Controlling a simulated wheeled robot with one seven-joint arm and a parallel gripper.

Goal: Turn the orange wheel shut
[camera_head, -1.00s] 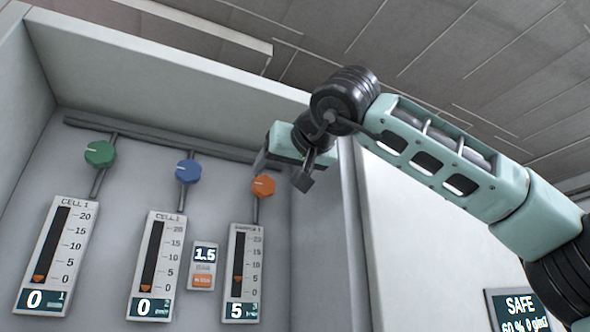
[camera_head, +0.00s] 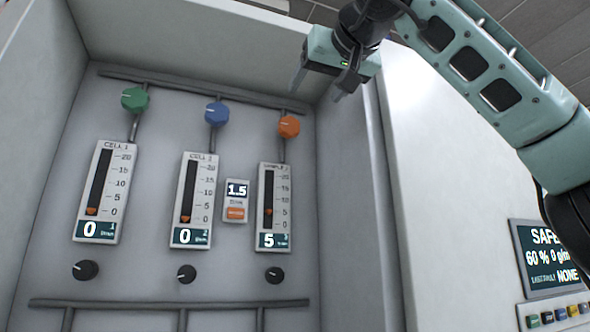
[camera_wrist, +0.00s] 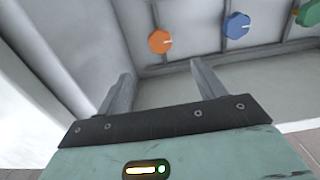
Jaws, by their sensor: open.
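The orange wheel (camera_head: 288,127) sits on the panel at the right end of a row of three, above the gauge (camera_head: 272,207) that reads 5. A pale pointer mark shows on its face. It also shows in the wrist view (camera_wrist: 160,41), beyond and between the fingers. My gripper (camera_head: 316,87) is open and empty, above and to the right of the orange wheel in the head view, and apart from it. Its two spread fingers (camera_wrist: 161,85) show in the wrist view with nothing between them.
A green wheel (camera_head: 135,99) and a blue wheel (camera_head: 216,114) are left of the orange one, above gauges reading 0. Black knobs (camera_head: 187,273) sit below. A cabinet wall (camera_head: 355,220) borders the recess on the right. A screen (camera_head: 552,257) reads SAFE.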

